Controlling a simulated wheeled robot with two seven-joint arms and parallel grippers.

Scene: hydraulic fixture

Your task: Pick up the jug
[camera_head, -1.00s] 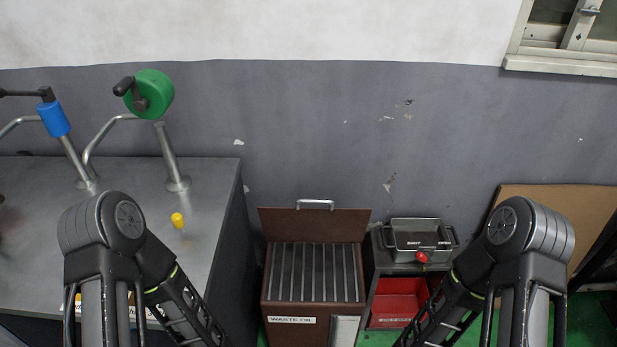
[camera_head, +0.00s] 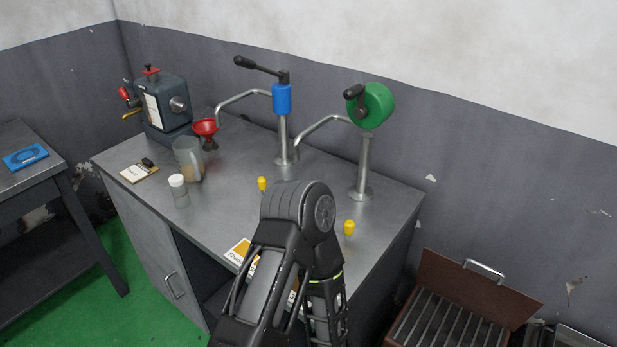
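A clear, see-through jug (camera_head: 188,158) stands upright on the grey metal workbench (camera_head: 225,205), towards its left part. A red funnel (camera_head: 206,128) is just behind and to the right of it, close to its rim. A small bottle with a white cap (camera_head: 178,190) stands in front of the jug. One of my arms shows at the bottom middle, in front of the bench and well to the right of the jug. Neither of my grippers can be seen.
A blue-topped pump (camera_head: 283,100) and a green-wheeled pump (camera_head: 368,108) stand on the bench with bent spouts. A dark machine (camera_head: 162,103) is at the back left. Yellow pegs (camera_head: 349,228) and a clipboard (camera_head: 139,172) are on the bench.

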